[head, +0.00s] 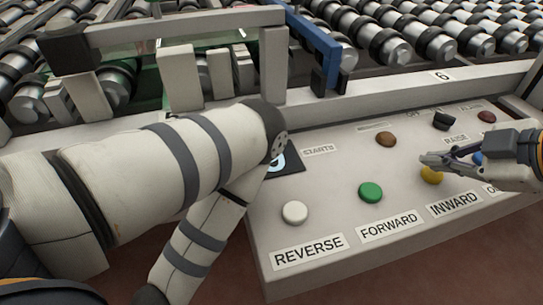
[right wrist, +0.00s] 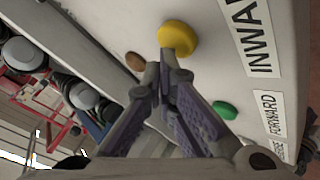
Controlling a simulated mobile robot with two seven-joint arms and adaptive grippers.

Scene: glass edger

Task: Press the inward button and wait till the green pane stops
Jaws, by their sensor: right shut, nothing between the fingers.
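The yellow button (head: 431,175) sits above the INWARD label (head: 456,204) on the sloped control panel. It also shows in the right wrist view (right wrist: 178,38). My right gripper (head: 428,160) is shut and empty, its fingertips close to the yellow button. In the right wrist view the fingertips (right wrist: 168,62) overlap the button's edge, and I cannot tell whether they touch it. The green pane (head: 146,84) shows only in part as green-tinted glass at the upper left, behind grey machine parts. My left arm crosses the left side; its gripper is out of view.
A green button (head: 371,192) sits above FORWARD and a white button (head: 294,212) above REVERSE. A brown button (head: 386,139), a black switch (head: 443,121) and a partly hidden blue button (head: 478,158) are nearby. Rollers (head: 390,45) lie behind the panel.

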